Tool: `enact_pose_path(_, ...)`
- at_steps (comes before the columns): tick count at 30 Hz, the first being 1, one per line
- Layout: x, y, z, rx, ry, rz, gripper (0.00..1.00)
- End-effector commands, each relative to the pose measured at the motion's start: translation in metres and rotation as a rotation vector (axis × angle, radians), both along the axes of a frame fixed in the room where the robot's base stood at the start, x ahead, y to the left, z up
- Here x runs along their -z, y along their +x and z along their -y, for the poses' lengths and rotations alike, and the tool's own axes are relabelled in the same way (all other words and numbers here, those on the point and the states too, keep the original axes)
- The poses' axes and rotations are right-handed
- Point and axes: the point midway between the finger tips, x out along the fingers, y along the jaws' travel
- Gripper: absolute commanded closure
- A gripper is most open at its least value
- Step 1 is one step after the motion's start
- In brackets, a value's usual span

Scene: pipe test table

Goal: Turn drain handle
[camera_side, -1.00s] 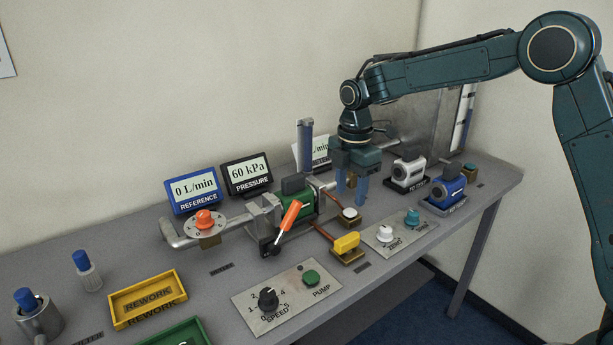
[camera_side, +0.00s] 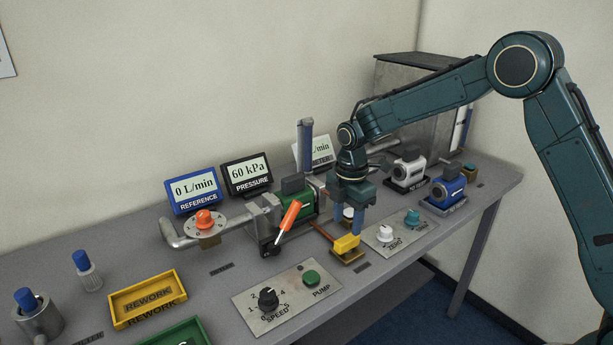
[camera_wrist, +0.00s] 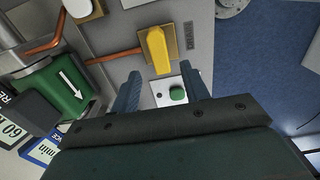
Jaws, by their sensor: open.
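The yellow drain handle (camera_side: 346,243) sits on a small brass block at the end of a copper pipe, near the table's front edge. In the wrist view the drain handle (camera_wrist: 157,50) stands beyond the fingertips, lined up with the gap between them, beside a "DRAIN" label (camera_wrist: 188,36). My gripper (camera_side: 348,220) is open and empty, pointing down just above and behind the handle in the side view. In the wrist view the blue fingers of my gripper (camera_wrist: 163,84) are spread apart. Whether a finger touches the handle cannot be told.
The pump panel (camera_side: 287,297) lies in front left. A zero panel (camera_side: 398,234) lies right of the handle. A white round knob (camera_side: 348,213) is close behind my gripper.

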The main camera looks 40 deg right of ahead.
Motion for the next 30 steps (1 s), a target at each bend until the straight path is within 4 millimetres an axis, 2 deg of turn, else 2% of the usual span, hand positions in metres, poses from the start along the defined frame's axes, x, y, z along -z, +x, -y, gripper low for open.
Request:
enact_pose_path(6,0.033,-0.001,0.000,0.000,0.000,-0.004,0.55)
enact_pose_path(12,0.053,0.000,0.000,0.000,0.000,-0.002,0.55)
enact_pose_path(25,0.060,0.000,0.000,0.000,0.000,-0.001,0.55)
enact_pose_path(26,0.060,0.000,0.000,0.000,0.000,-0.001,0.56)
enact_pose_path(30,0.060,0.000,0.000,0.000,0.000,-0.001,0.84)
